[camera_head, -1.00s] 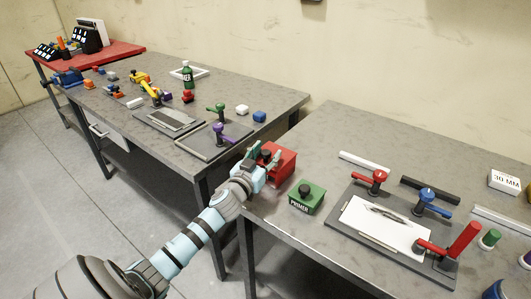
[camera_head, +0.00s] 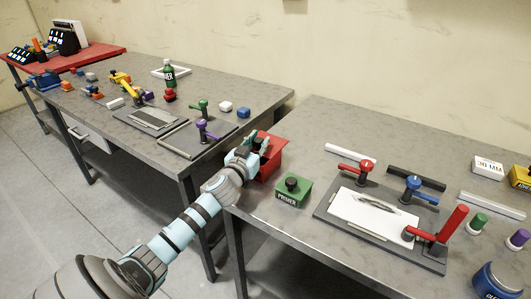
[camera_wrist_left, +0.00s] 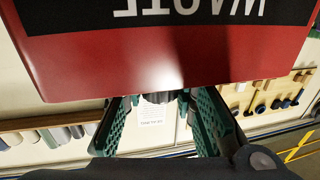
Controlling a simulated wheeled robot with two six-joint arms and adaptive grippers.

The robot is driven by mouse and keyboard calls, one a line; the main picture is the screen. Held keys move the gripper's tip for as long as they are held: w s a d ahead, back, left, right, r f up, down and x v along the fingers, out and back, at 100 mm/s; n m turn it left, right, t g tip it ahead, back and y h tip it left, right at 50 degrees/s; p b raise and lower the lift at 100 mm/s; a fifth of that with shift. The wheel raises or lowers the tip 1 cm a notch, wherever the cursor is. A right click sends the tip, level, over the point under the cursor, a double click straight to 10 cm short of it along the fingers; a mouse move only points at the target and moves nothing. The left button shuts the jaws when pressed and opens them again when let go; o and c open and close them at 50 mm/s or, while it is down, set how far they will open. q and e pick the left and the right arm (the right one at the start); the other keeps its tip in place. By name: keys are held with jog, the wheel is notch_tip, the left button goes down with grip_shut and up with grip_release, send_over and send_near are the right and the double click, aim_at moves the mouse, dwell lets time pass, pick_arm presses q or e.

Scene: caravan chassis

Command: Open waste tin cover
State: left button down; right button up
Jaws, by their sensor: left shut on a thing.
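The red waste tin (camera_head: 270,168) stands at the near left corner of the right-hand workbench. My left gripper (camera_head: 256,146) is at its top and partly hides it. In the left wrist view the tin's red face (camera_wrist_left: 150,70) with a black label fills the top; the label's lettering is inverted and cut off. Below its edge, the teal fingers of my left gripper (camera_wrist_left: 160,100) are shut on a dark knob (camera_wrist_left: 158,97), which is mostly hidden. I cannot tell whether the cover is parted from the tin. My right gripper is not in view.
A green primer tin (camera_head: 293,190) with a black knob stands close right of the waste tin. Further right is a clamp board (camera_head: 325,208) with red and blue clamps. A gap separates this bench from the left workbench (camera_head: 225,88).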

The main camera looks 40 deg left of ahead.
pick_arm(q)
jog(key=shift+w+f, duration=0.1)
jog(key=shift+w, duration=0.1)
jog(key=shift+s, duration=0.15)
jog(key=c, duration=1.3)
grip_release()
jog(key=v, duration=1.2)
